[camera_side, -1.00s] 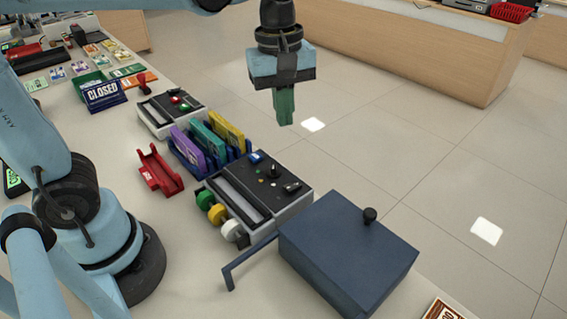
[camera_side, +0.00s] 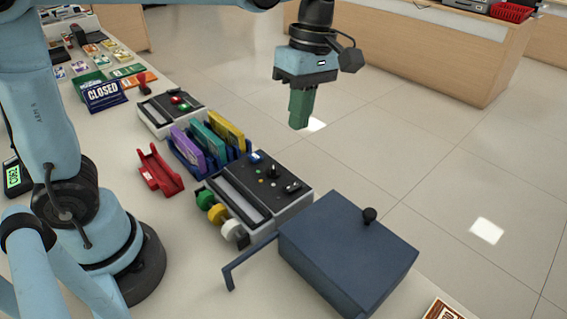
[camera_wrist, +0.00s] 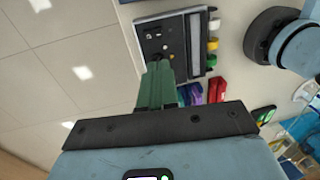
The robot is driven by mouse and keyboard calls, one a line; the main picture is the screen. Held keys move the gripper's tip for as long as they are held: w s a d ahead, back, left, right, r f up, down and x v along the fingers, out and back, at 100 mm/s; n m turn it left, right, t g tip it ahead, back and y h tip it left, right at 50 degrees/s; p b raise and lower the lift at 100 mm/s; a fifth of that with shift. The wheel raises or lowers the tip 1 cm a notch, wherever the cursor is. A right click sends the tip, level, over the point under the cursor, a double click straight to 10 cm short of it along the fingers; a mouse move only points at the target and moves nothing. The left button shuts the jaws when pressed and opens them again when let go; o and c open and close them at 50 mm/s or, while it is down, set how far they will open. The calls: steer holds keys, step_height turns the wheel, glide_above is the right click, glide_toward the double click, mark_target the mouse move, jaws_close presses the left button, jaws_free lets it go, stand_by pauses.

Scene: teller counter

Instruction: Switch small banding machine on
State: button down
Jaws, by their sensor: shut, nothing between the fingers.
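A grey-and-black machine (camera_side: 238,203) stands on the counter with green, yellow and white rolls along its left side. Its dark top panel carries a black knob (camera_side: 273,171), small lights and a dark switch-like part (camera_side: 292,187). It also shows in the wrist view (camera_wrist: 194,50), ahead of the fingertips. A second similar machine (camera_side: 158,118) with red and green buttons stands farther back. Which one is the small banding machine I cannot tell for certain. My gripper (camera_side: 299,124) is shut and empty, with green fingers pointing down, above and apart from the nearer machine; its fingertips also show in the wrist view (camera_wrist: 160,66).
A navy box (camera_side: 345,245) with a black knob stands right beside the nearer machine. A rack of purple, teal and yellow pieces (camera_side: 209,148) stands between the machines. A red holder (camera_side: 160,172) and a CLOSED sign (camera_side: 103,94) are on the counter (camera_side: 195,270).

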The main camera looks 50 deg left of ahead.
mark_target(289, 187)
steer(key=f, duration=0.4)
steer(key=s+f, duration=0.1)
steer(key=f, duration=0.3)
steer(key=s+f, duration=0.1)
steer(key=f, duration=0.4)
steer(key=shift+s+f+t, duration=0.1)
steer(key=shift+s+t, duration=0.05)
steer(key=shift+t, duration=0.15)
steer(key=shift+w, duration=0.85)
steer(key=shift+r, duration=0.2)
step_height(289, 187, up, 14)
steer(key=w, duration=0.2)
stand_by(0.4)
steer(key=shift+f, duration=0.15)
